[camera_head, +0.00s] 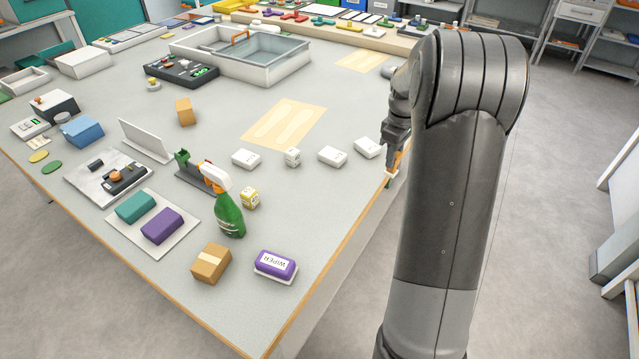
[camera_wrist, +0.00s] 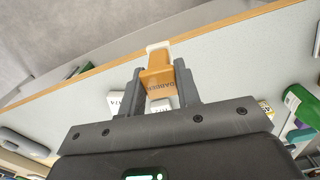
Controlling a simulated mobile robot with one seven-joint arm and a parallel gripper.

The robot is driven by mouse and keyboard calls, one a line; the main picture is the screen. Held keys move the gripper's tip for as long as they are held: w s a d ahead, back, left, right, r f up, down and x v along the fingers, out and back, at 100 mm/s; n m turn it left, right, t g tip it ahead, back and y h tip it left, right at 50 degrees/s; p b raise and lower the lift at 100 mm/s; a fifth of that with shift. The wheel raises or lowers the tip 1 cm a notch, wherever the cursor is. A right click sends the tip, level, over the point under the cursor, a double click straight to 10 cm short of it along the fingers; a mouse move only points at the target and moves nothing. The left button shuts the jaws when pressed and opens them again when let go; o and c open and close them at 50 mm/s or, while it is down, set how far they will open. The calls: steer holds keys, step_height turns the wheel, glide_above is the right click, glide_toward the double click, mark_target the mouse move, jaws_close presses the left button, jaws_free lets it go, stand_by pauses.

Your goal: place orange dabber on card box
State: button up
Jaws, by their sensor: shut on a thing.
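The orange dabber (camera_wrist: 157,81), with a pale end, is between the two fingers of my gripper (camera_wrist: 161,88) in the wrist view. The gripper is shut on it. In the head view my gripper (camera_head: 393,150) is at the table's right edge, partly hidden by my arm, with a sliver of the orange dabber (camera_head: 396,160) showing. A brown box with a cream band (camera_head: 211,263), which looks like the card box, sits at the front of the table, well apart from the gripper. A smaller tan block (camera_head: 185,111) stands farther back.
Small white boxes (camera_head: 332,156) stand in a row left of the gripper. A purple wiper (camera_head: 276,265) lies right of the brown box, and a green spray bottle (camera_head: 229,212) stands behind it. A grey tray with purple and teal blocks (camera_head: 156,245) is to its left.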

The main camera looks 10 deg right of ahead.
steer(key=s+a+r, duration=0.1)
steer(key=a+r, duration=0.2)
steer(key=a, duration=1.7)
steer(key=n, duration=0.1)
glide_above(209, 259)
step_height(209, 259, down, 6)
steer(key=r, duration=0.1)
steer(key=shift+f, duration=2.1)
steer(key=shift+f, duration=0.2)
steer(key=o, duration=1)
steer(key=shift+c, duration=0.2)
